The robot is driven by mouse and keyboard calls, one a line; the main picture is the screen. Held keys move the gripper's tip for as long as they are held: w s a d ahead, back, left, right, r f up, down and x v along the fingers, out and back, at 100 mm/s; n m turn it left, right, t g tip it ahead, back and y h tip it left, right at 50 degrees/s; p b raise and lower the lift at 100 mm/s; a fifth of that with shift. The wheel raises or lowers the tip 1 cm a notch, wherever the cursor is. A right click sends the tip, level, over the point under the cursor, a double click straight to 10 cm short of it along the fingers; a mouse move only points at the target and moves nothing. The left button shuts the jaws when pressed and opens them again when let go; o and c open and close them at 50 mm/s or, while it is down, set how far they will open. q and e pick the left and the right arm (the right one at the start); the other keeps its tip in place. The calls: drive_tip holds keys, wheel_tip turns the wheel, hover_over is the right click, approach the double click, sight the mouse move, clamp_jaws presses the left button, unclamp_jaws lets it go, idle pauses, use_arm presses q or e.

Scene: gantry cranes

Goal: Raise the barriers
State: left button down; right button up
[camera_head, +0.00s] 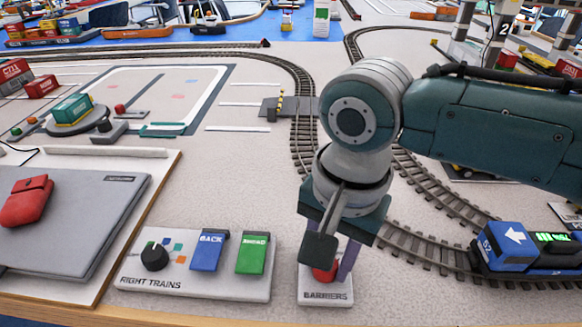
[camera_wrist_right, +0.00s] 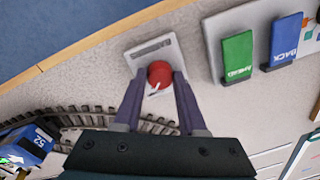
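The barriers control box (camera_head: 326,292) is a small white box labelled BARRIERS at the table's front edge. Its red knob (camera_head: 324,272) also shows in the right wrist view (camera_wrist_right: 160,73). My right gripper (camera_wrist_right: 159,76) points down at the box, with one purple finger on each side of the knob. The fingers are apart and close to the knob; firm contact cannot be made out. In the head view my right gripper (camera_head: 332,262) partly covers the knob. A yellow-and-black striped barrier (camera_head: 280,101) shows beside the track at a grey crossing plate (camera_head: 296,106). My left gripper is out of view.
Left of the box stands a RIGHT TRAINS panel (camera_head: 195,270) with a black knob, blue BACK lever (camera_head: 208,251) and green AHEAD lever (camera_head: 252,253). A blue train (camera_head: 508,247) stands on the curved track at right. A grey laptop-like slab (camera_head: 65,215) lies at left.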

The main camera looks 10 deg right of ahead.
clamp_jaws()
